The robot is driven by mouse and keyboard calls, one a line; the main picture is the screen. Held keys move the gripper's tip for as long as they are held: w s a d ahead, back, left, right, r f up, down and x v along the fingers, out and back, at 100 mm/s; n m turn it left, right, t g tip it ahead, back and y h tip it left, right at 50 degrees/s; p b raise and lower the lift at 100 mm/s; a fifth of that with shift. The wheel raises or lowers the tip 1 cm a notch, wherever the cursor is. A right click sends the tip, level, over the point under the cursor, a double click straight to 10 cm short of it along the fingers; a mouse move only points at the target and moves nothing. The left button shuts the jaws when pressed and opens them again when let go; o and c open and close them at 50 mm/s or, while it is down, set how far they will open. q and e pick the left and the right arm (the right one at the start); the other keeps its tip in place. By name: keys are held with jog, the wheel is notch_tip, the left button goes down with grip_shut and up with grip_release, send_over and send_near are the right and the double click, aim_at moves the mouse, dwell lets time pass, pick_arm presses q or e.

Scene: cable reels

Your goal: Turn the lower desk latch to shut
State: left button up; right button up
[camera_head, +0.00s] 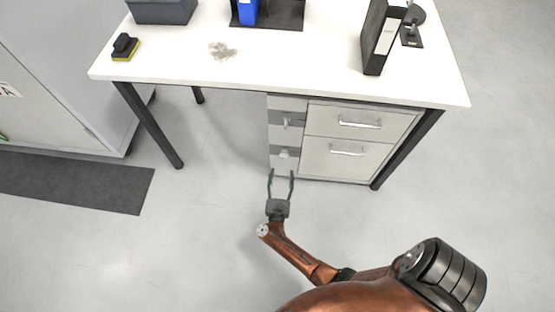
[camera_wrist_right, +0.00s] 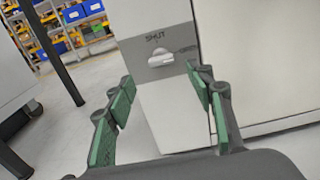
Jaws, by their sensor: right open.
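The lower desk latch (camera_head: 284,154) is a small pale handle on a grey panel at the left of the desk's drawers. In the right wrist view the latch (camera_wrist_right: 161,59) lies nearly level, with the word SHUT above it and a smaller, unclear marking to its right. The upper latch (camera_head: 286,122) sits above it on the same panel. My right gripper (camera_head: 281,174) is open and empty, in front of and below the lower latch. In the wrist view its green-padded fingers (camera_wrist_right: 160,82) stand apart on either side of the panel, not touching the latch. My left gripper is out of view.
Two drawers with bar handles (camera_head: 347,150) are right of the latch panel. The white desk top (camera_head: 300,60) overhangs it, with a binder (camera_head: 379,38) and brush (camera_head: 124,46) on top. Black desk legs (camera_head: 150,125) flank the space. The floor in front is clear.

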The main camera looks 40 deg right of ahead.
aim_at(284, 158)
jog(key=b+x, duration=0.1)
jog(key=x, duration=0.6)
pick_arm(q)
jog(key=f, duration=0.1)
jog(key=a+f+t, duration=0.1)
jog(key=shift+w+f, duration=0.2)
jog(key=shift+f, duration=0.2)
pick_arm(e)
jog(key=shift+w+d, duration=0.2)
jog(key=shift+d, duration=0.1)
jog(key=shift+c, duration=0.2)
jog(key=c, duration=1.1)
